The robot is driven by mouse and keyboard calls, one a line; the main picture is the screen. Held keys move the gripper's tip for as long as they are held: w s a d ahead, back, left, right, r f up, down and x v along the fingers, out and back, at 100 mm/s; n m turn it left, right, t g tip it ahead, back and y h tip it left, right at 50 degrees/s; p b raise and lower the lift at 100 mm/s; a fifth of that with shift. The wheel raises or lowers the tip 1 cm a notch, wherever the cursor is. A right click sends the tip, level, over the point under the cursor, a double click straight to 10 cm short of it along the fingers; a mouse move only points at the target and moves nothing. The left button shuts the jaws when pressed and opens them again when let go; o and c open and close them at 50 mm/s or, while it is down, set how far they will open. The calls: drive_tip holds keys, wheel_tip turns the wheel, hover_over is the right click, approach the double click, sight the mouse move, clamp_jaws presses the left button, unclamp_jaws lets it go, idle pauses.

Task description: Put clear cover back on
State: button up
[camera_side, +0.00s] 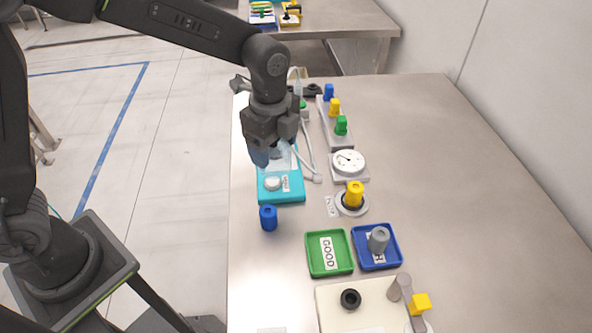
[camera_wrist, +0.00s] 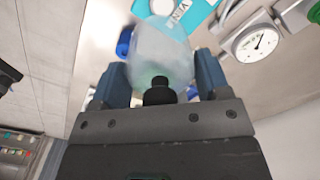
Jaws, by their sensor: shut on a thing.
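In the side view my gripper (camera_side: 273,153) is over the back part of the teal vacuum unit (camera_side: 290,196). The cover shows there only as a pale patch (camera_side: 284,160) below the fingers. A white round part and a label show on the unit's front half. The unit also shows beyond the cover in the wrist view (camera_wrist: 198,12). I cannot tell whether the cover touches it.
A blue peg (camera_side: 268,218) stands just in front of the unit. A dial gauge (camera_side: 348,163) and a yellow peg in a round holder (camera_side: 354,196) are to its right. A green tray (camera_side: 312,264) and a blue tray (camera_side: 394,261) sit nearer. The table's right side is clear.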

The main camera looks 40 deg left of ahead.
drive_tip(key=shift+a+r, duration=0.35)
drive_tip(key=shift+a, duration=0.2)
drive_tip(key=shift+a+r, duration=0.3)
drive_tip(key=shift+a, duration=0.2)
drive_tip(key=shift+w+a+r, duration=0.1)
drive_tip(key=shift+w, duration=0.1)
drive_tip(key=w+d+n, duration=0.4)
drive_tip(key=d+n, duration=0.1)
drive_tip(key=d, duration=0.1)
drive_tip(key=n, duration=0.6)
hover_over(356, 186)
drive_tip(key=a, duration=0.1)
wheel_tip(356, 186, down, 2)
drive_tip(key=shift+s+a+f, duration=0.15)
drive_tip(key=shift+f, duration=0.1)
drive_tip(key=shift+d+f+n, duration=0.2)
drive_tip(key=shift+d+n, duration=0.2)
drive_tip(key=shift+d, duration=0.2)
drive_tip(key=shift+f, duration=3.15)
drive_tip(key=shift+f, duration=0.2)
drive_tip(key=o, duration=1)
